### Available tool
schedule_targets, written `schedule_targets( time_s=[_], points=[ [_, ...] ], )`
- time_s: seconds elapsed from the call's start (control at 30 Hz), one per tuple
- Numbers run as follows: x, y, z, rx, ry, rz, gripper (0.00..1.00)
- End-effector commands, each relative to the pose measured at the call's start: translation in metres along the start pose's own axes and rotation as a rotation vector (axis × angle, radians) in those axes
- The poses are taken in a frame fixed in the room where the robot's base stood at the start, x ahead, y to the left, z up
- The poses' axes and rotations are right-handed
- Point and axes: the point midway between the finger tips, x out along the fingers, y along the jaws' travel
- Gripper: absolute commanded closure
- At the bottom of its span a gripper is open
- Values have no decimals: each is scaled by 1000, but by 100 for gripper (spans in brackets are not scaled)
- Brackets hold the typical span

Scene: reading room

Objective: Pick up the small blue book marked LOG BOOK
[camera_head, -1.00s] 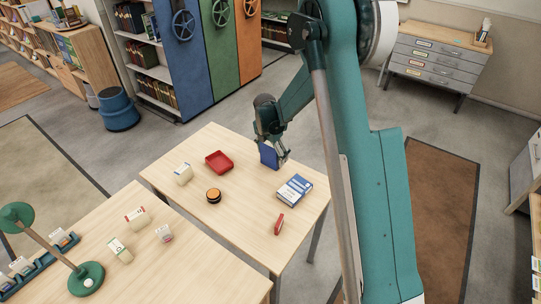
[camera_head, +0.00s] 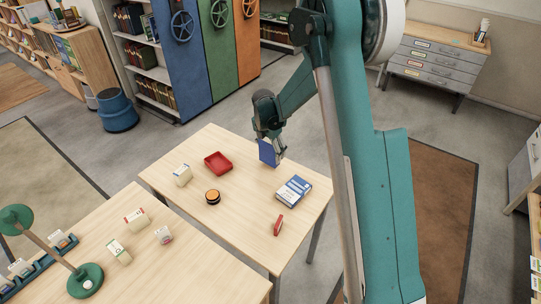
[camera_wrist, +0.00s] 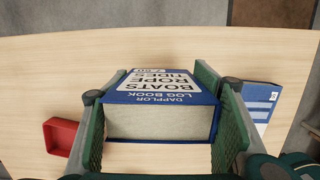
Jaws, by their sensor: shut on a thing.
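The small blue book marked LOG BOOK (camera_wrist: 160,90) stands between the two green finger pads of my gripper (camera_wrist: 165,115) in the wrist view. Its white label reads BOATS ROPE TIDES, and its pale page edges face the camera. My gripper is shut on it. In the head view, the blue book (camera_head: 268,153) hangs upright in my gripper (camera_head: 272,145) over the back right part of the light wooden table (camera_head: 245,225). Its lower edge looks slightly above the tabletop.
A blue and white book (camera_head: 294,190) lies right of the held book. A red tray (camera_head: 218,162) is to the left. A dark round tin with an orange top (camera_head: 213,196), a white carton (camera_head: 182,175) and a small red object (camera_head: 278,225) stand on the same table.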

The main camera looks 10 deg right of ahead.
Motion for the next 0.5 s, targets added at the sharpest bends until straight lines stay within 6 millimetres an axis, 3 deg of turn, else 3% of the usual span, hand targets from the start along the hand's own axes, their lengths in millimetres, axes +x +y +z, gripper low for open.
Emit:
schedule_targets(
  time_s=[0.3, 0.5],
  points=[
    [-47, 0, 7, 0, 0, 0, 61],
    [-69, 0, 10, 0, 0, 0, 61]
  ],
)
